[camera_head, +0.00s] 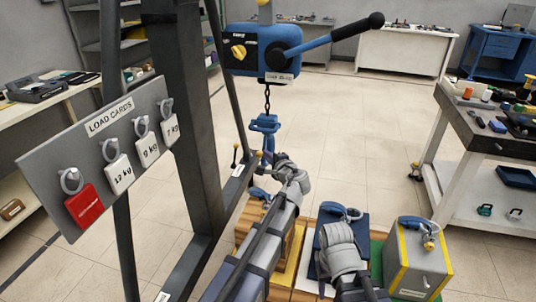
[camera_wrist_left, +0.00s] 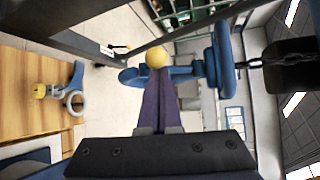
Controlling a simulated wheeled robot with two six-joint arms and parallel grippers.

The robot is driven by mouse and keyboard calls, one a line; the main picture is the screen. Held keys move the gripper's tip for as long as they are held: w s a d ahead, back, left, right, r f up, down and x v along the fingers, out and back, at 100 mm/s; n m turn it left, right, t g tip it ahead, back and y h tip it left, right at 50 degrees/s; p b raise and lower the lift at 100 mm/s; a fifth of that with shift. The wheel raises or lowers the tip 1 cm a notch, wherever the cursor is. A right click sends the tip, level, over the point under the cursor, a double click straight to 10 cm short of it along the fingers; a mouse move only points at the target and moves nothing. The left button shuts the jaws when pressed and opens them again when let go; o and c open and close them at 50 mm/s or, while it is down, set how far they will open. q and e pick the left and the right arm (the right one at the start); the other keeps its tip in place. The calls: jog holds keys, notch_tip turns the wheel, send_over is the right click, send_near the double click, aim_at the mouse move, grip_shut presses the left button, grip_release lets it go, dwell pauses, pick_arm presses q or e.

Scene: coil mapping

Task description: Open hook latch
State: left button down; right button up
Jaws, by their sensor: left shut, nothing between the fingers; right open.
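The blue hook (camera_head: 264,124) hangs from a chain below the blue lever hoist (camera_head: 268,52). A yellow ball knob (camera_wrist_left: 157,57) shows at the hook in the left wrist view. My left gripper (camera_head: 278,160) is just below the hook in the head view. In the left wrist view its dark fingers (camera_wrist_left: 161,85) are shut and empty, with their tips at the knob. Whether they touch it I cannot tell. The blue hook body (camera_wrist_left: 190,73) extends to both sides behind the knob. My right gripper (camera_head: 338,234) is low, near a blue load; its fingertips are hard to make out.
The load cards board (camera_head: 100,150) stands left, beside the dark frame post (camera_head: 185,110). Wooden, blue and grey-yellow loads (camera_head: 418,268) with shackles stand below. A workbench (camera_head: 490,130) is at right. The floor behind the hook is clear.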

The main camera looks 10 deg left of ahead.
aim_at(269, 130)
pick_arm(q)
jog(key=r+m+g+p, duration=0.1)
jog(key=r+g+p, duration=0.2)
jog(key=p, duration=0.4)
jog(key=r+m+g+h+p, duration=0.1)
jog(key=r+m+g+p, duration=0.1)
jog(key=p, duration=0.4)
jog(key=r+m+g+p, duration=0.1)
jog(key=r+g+p, duration=0.3)
jog(key=p, duration=0.3)
jog(key=shift+w+r+m+h+p, duration=0.1)
jog(key=shift+w+m+h+p, duration=0.2)
jog(key=shift+w+p, duration=0.1)
jog(key=shift+w+r+g+p, duration=0.2)
jog(key=shift+g+p, duration=0.2)
jog(key=shift+g, duration=0.3)
jog(key=shift+r+m+g, duration=0.1)
jog(key=shift+m+g, duration=0.2)
jog(key=shift+m, duration=0.1)
jog(key=shift+r+g+p, duration=0.1)
jog(key=shift+g+p, duration=0.2)
jog(key=shift+p, duration=0.05)
